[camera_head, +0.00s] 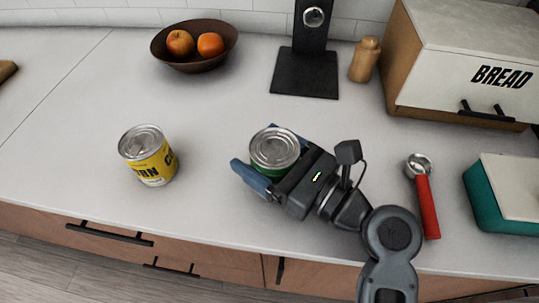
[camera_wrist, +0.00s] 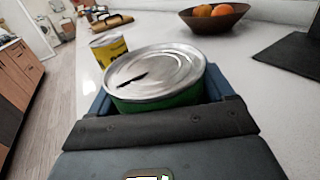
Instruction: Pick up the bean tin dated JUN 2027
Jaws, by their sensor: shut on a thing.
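A green tin with a silver lid (camera_head: 274,149) is between the two blue fingers of my gripper (camera_head: 257,150), on the counter's front half. My gripper is shut on the tin's sides. In the wrist view the tin (camera_wrist: 155,70) is upright, with a dark mark on its lid; the mark is too small to read as a date. The green label is mostly hidden by the fingers and palm. I cannot tell whether the tin's base touches the counter. A yellow tin (camera_head: 150,158) with letters ending in "RN" stands upright to the left, apart from my gripper.
A brown bowl (camera_head: 187,62) with fruit stands at the back left. A black stand (camera_head: 304,75), a wooden shaker (camera_head: 365,60) and a bread box (camera_head: 455,65) line the back. A red-handled tool (camera_head: 427,205) and a teal box (camera_head: 488,205) lie right. The counter between the tins is clear.

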